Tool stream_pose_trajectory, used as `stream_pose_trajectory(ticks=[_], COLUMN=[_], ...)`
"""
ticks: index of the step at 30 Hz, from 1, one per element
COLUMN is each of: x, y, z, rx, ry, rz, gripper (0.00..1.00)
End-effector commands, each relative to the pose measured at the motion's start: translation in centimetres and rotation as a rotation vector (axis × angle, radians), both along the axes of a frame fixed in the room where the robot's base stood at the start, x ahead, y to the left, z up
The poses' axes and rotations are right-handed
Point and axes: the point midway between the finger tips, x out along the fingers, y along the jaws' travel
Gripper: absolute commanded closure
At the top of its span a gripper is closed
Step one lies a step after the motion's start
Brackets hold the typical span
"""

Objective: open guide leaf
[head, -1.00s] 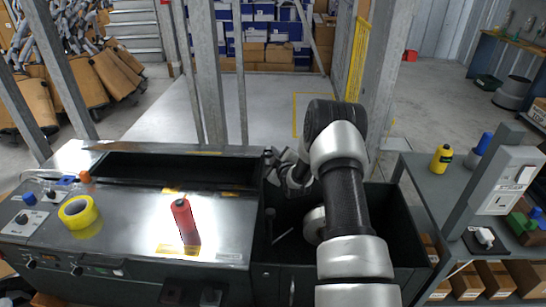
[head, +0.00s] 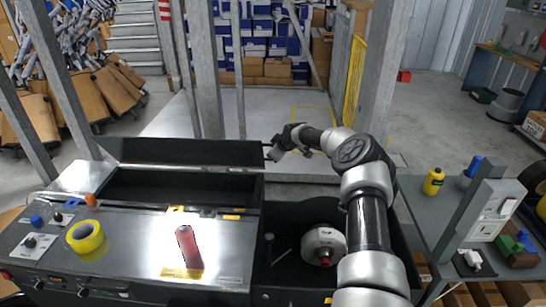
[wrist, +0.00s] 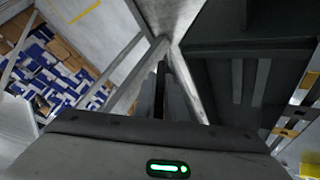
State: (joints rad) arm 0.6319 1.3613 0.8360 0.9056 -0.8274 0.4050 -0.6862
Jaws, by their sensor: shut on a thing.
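The guide leaf (head: 190,152) is a long dark panel standing raised along the back edge of the dark trough (head: 180,188) in the bench top. My gripper (head: 271,151) is at the leaf's right end, with my arm reaching in from the right. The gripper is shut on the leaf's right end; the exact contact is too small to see.
A red cylinder (head: 188,247) and yellow tape roll (head: 85,237) sit on the bench top. A dark bin right of it holds a round silver part (head: 322,244). Grey posts (head: 207,70) stand behind. A yellow bottle (head: 433,181) is on the right table.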

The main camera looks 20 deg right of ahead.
Motion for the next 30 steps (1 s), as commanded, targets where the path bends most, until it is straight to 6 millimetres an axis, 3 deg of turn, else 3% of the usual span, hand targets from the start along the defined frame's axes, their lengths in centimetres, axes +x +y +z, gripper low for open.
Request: stream_pose_trajectory(ticks=[20,21,24,30], x=[0.67,0.67,0.65,0.61], y=[-0.28,-0.26,-0.24,-0.18], z=[0.41,0.41,0.38,0.32], rx=[0.011,0.011,0.012,0.013], ry=[0.031,0.031,0.031,0.034], rz=[0.001,0.001,0.001,0.001], gripper=[1.0,0.84,0.71,0.71])
